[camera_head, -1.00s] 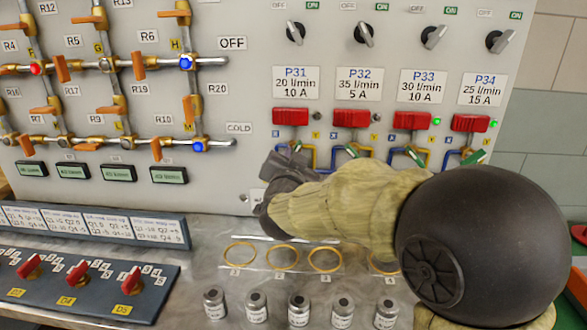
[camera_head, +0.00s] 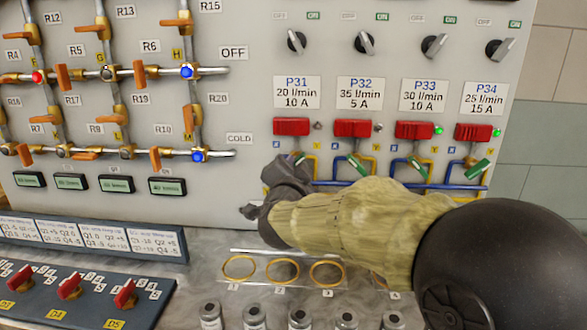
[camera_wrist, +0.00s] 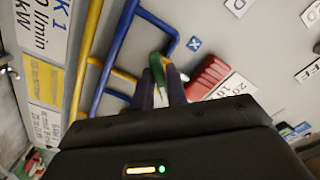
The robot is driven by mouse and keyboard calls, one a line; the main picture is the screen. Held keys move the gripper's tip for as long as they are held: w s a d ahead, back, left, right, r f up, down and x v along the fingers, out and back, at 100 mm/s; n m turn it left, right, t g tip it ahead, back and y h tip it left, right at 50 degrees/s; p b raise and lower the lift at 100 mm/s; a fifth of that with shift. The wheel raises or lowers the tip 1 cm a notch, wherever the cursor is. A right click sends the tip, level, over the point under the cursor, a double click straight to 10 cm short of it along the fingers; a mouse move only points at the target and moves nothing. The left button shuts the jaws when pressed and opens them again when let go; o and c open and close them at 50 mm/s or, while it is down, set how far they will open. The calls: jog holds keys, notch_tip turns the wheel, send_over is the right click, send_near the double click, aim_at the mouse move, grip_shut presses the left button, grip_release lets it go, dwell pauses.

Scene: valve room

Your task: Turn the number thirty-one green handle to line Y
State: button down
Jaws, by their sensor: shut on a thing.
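The P31 station has a white label (camera_head: 297,92) and a red block (camera_head: 291,127). Its green handle (camera_head: 299,158) is mostly hidden behind my gripper (camera_head: 290,168) in the head view. In the wrist view the green handle (camera_wrist: 157,64) lies between the dark fingers of my gripper (camera_wrist: 165,82), which is shut on it. The blue X tag (camera_head: 277,145) is left of the handle and the yellow Y tag (camera_head: 318,146) is right of it. The X tag also shows in the wrist view (camera_wrist: 194,44). I cannot tell exactly which line the handle follows.
Similar green handles stand to the right under P32 (camera_head: 358,166), P33 (camera_head: 418,168) and P34 (camera_head: 478,170). Blue and yellow pipes run close around them. Below are a clear strip with rings (camera_head: 240,269) and several small vials (camera_head: 255,317).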

jog(key=c, duration=1.5)
grip_release()
jog(key=s, duration=1.1)
jog(key=s+p, duration=0.1)
jog(key=s, duration=0.5)
jog(key=shift+s+a+f, duration=0.1)
jog(key=shift+s+a, duration=0.2)
jog(key=shift+w, duration=0.1)
